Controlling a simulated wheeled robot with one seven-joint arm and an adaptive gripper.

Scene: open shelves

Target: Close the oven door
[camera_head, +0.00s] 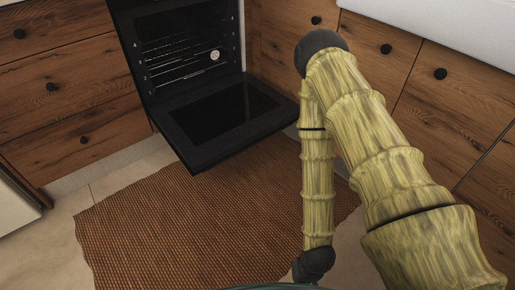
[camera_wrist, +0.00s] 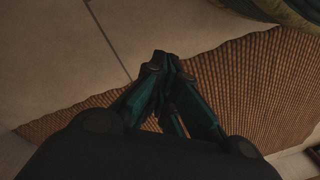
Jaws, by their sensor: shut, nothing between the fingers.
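The black oven door (camera_head: 226,117) hangs wide open in the head view, folded down low and sticking out over the floor. The oven (camera_head: 188,48) behind it shows wire racks and a small round pale light or dial inside. My gripper (camera_wrist: 165,60) shows in the wrist view with its fingers together and nothing between them, above the floor and rug. In the head view only a sliver of it shows at the bottom edge, nearer to me than the door and well apart from it. The oven is not in the wrist view.
Wooden drawers (camera_head: 70,85) with black knobs flank the oven on the left, and more cabinets (camera_head: 455,95) stand on the right. A brown woven rug (camera_head: 190,220) covers the floor before the oven. A white appliance or panel edge (camera_head: 15,212) stands at far left.

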